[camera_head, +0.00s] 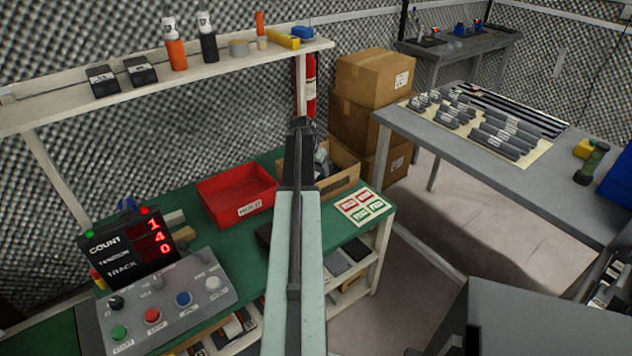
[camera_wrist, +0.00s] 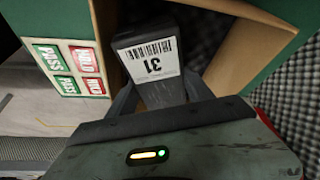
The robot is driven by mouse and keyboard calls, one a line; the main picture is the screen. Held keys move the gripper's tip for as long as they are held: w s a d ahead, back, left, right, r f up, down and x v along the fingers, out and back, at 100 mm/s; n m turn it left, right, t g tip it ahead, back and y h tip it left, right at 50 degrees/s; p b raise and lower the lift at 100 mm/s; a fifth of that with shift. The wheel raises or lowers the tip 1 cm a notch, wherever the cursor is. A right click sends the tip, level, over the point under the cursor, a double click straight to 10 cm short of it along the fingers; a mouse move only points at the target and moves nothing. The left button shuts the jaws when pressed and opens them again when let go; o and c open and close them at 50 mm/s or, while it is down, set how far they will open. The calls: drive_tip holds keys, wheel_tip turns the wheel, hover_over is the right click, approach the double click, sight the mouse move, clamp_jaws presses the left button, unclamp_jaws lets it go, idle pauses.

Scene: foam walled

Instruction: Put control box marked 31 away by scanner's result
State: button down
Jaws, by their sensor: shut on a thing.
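In the wrist view, the black control box (camera_wrist: 142,23) shows a white label with a barcode and "31", upside down in the picture. My gripper (camera_wrist: 160,88) is shut on it, one finger on each side. In the head view, my gripper (camera_head: 300,150) reaches over the green bench, between a red tray (camera_head: 237,195) labelled HOLD and an open cardboard-coloured box (camera_head: 345,182); my arm hides the held box there. A card with red and green PASS and HOLD labels (camera_head: 364,206) lies at the bench's right end. I cannot make out a scanner or its result.
A control panel (camera_head: 170,310) with buttons and a red-digit display (camera_head: 128,245) stands front left. The shelf (camera_head: 225,68) above holds two black boxes, bottles and small items. Stacked cartons (camera_head: 372,80) and a grey table (camera_head: 545,165) stand right. Floor between shows bare.

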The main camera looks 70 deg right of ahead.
drive_tip(key=shift+f+b, duration=1.9)
drive_tip(key=shift+f, duration=0.4)
drive_tip(key=c, duration=0.7)
unclamp_jaws()
drive_tip(key=shift+r, duration=0.1)
drive_tip(key=shift+r, duration=0.1)
drive_tip(key=shift+r+p, duration=0.25)
drive_tip(key=shift+p, duration=0.2)
drive_tip(key=p+v, duration=1.1)
drive_tip(key=v, duration=0.1)
drive_tip(key=shift+d+r, duration=0.1)
drive_tip(key=shift+d, duration=0.05)
drive_tip(key=shift+w+a+r+p, duration=0.1)
drive_tip(key=shift+a+r+p, duration=0.15)
drive_tip(key=shift+p, duration=0.15)
drive_tip(key=shift+f, duration=0.1)
drive_tip(key=shift+d, duration=0.1)
